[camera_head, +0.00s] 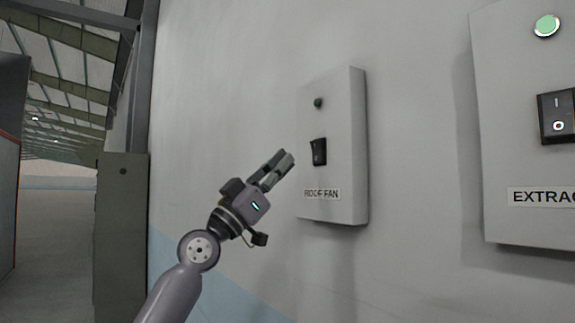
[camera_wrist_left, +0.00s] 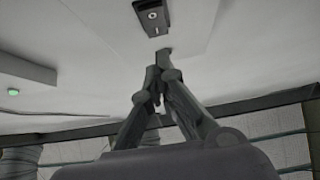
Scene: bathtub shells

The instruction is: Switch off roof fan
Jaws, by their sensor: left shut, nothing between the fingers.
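The ROOF FAN box (camera_head: 345,185) is a pale grey panel on the wall in the head view. It carries a black rocker switch (camera_head: 318,152) and a small dark green lamp (camera_head: 318,102) that looks unlit. A black rocker switch (camera_wrist_left: 152,15) also shows at the top of the left wrist view, with a round mark on it. My left gripper (camera_head: 285,160) is shut and empty, its fingertips left of the rocker and apart from it in the picture. In the left wrist view the fingertips (camera_wrist_left: 162,62) meet just below the switch. My right gripper is not in view.
An EXTRAC-labelled box (camera_head: 510,95) with a bright green lamp (camera_head: 546,26) and its own rocker switch (camera_head: 558,116) is on the wall at right. A grey post (camera_head: 122,235) stands at left beside an open hall.

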